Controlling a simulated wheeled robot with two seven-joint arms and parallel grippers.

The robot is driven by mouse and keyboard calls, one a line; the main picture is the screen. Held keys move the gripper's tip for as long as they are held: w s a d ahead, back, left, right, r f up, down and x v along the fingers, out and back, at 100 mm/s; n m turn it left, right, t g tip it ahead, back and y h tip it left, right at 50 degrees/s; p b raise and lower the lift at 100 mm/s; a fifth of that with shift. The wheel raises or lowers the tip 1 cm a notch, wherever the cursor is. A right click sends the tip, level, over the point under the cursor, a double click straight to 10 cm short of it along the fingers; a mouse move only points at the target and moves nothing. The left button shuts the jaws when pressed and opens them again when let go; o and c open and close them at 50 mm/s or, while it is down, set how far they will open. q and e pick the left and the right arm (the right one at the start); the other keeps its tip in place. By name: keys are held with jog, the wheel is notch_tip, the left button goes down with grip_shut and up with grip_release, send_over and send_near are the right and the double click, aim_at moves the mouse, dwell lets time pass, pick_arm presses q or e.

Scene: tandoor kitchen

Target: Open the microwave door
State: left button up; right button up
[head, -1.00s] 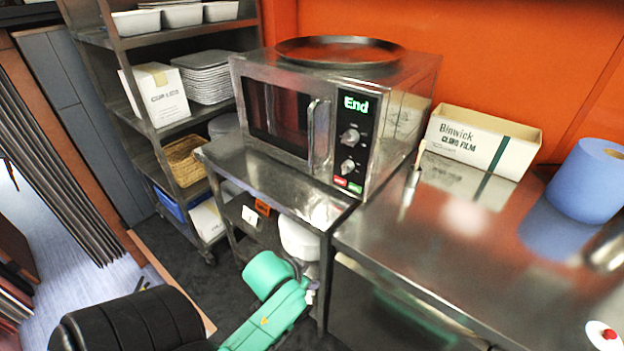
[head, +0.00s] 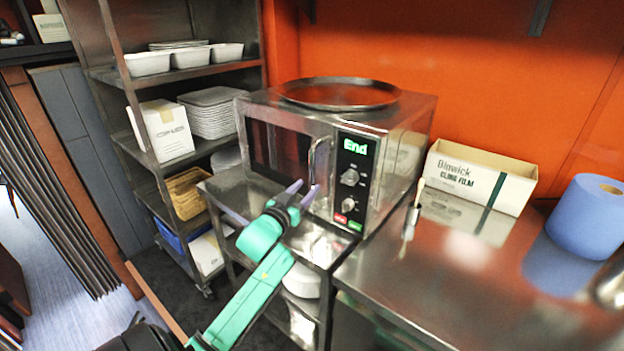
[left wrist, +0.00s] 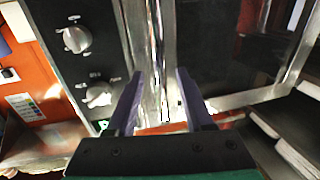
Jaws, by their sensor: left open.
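The microwave (head: 285,108) is a steel box on a steel table, its door shut and its display reading "End". Its vertical metal handle (head: 318,165) is on the door's right edge, beside the control panel with two knobs. My left gripper (head: 303,191) is open and empty in front of the handle's lower part. In the left wrist view the two purple fingers of my left gripper (left wrist: 160,98) are apart, with the shiny handle (left wrist: 160,50) in the gap between them. I cannot tell whether they touch it. My right gripper is not in view.
A round dark tray (head: 340,92) lies on top of the microwave. A steel counter (head: 450,270) at right holds a cling film box (head: 478,175) and a blue roll (head: 588,215). A shelf rack (head: 115,75) with containers stands at left.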

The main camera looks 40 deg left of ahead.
aim_at(311, 184)
pick_arm(q)
jog(key=x, duration=0.4)
jog(key=shift+c, duration=0.4)
grip_shut()
dwell(1.0)
